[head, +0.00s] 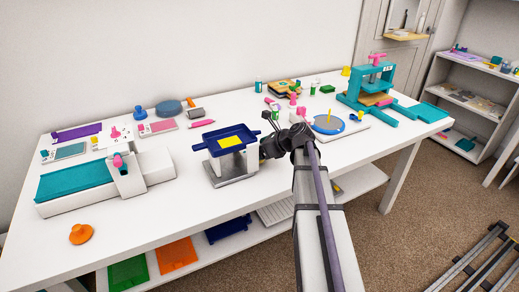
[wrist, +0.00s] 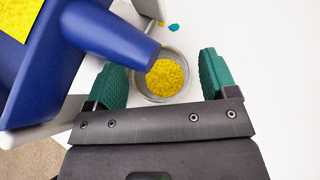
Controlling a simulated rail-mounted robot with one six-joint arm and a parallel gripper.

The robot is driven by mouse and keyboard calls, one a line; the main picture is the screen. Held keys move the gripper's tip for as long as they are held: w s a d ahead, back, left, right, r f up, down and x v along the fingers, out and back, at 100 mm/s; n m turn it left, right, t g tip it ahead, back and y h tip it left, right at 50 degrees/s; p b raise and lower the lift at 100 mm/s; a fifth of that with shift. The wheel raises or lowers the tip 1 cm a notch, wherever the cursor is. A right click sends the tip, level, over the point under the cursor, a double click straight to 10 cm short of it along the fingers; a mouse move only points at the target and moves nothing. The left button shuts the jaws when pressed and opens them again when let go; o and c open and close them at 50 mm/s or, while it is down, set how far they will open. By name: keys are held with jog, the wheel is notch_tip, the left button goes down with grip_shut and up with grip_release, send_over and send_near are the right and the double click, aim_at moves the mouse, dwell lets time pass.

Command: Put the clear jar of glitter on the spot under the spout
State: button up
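The clear jar of glitter (wrist: 165,78) shows from above in the wrist view, open at the top, with yellow glitter inside. It is between the two green fingers of my gripper (wrist: 164,74). A narrow gap shows between its rim and the right finger; the left finger is very close to its rim. The blue spout (wrist: 135,45) hangs over the jar's upper left side. In the head view my gripper (head: 268,148) is at the right side of the blue tray (head: 243,132), which holds a yellow sheet. The jar and the spot under it are hidden there.
The tray's stand has a grey base plate (head: 230,168). A teal-topped white machine (head: 75,180) is at the left. A round blue-rimmed plate (head: 329,124) and a teal press (head: 372,90) are at the right. Loose yellow and teal bits (wrist: 173,28) lie beyond the jar.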

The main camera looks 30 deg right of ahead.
jog(key=shift+o, duration=0.8)
jog(key=shift+r, duration=0.1)
jog(key=shift+s+d+r+p, duration=0.1)
jog(key=shift+s+r+p, duration=0.05)
jog(key=shift+r+p, duration=0.25)
jog(key=p+v, duration=0.6)
jog(key=v, duration=0.5)
jog(key=shift+s+d, duration=0.15)
jog(key=shift+s, duration=0.05)
